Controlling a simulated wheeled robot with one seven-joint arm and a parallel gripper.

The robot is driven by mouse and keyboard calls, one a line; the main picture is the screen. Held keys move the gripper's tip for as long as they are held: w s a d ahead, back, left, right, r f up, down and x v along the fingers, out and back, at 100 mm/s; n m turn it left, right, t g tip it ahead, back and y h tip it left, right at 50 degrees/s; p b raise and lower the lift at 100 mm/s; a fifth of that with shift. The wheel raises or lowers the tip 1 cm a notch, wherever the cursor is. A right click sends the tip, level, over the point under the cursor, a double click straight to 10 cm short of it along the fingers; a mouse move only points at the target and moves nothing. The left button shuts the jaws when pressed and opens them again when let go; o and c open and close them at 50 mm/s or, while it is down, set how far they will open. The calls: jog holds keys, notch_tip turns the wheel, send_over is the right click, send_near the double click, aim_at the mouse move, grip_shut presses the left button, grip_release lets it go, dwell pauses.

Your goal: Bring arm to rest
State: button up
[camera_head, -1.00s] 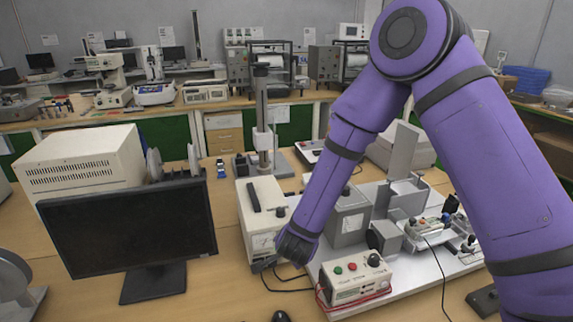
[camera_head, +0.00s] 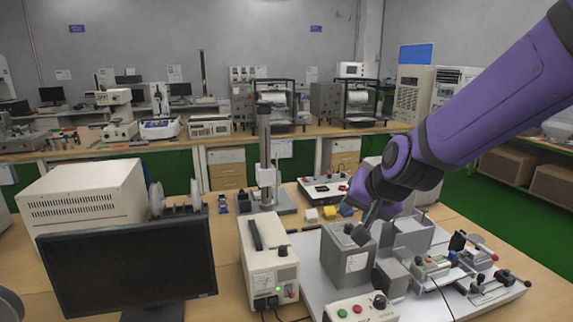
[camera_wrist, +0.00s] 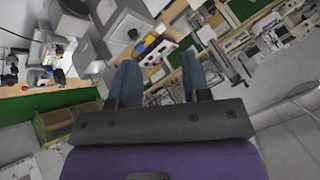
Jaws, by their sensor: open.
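My purple arm enters the head view from the upper right and reaches down over the bench. My gripper (camera_head: 368,222) is above the grey box-shaped unit (camera_head: 346,255) on the white base plate, partly hidden by my own wrist. In the wrist view my gripper (camera_wrist: 161,75) shows two blue-grey fingers apart with nothing between them. I cannot tell whether the fingertips touch the grey unit.
A black monitor (camera_head: 128,250) and a beige vented cabinet (camera_head: 85,195) stand at left. A cream power unit (camera_head: 270,262) is beside the grey unit. A tall column stand (camera_head: 265,160) rises behind. Small levers and fixtures (camera_head: 470,262) sit at right.

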jog(key=s+d+r+n+g+h, duration=0.1)
jog(key=s+d+r, duration=0.3)
jog(key=s+d, duration=0.4)
jog(key=s+d+r+n+g+h, duration=0.1)
jog(key=s+d+r, duration=0.4)
jog(key=s, duration=0.9)
jog(key=d+n+h, duration=0.1)
jog(key=d, duration=0.2)
jog(key=shift+s+r, duration=0.25)
jog(key=shift+s, duration=0.05)
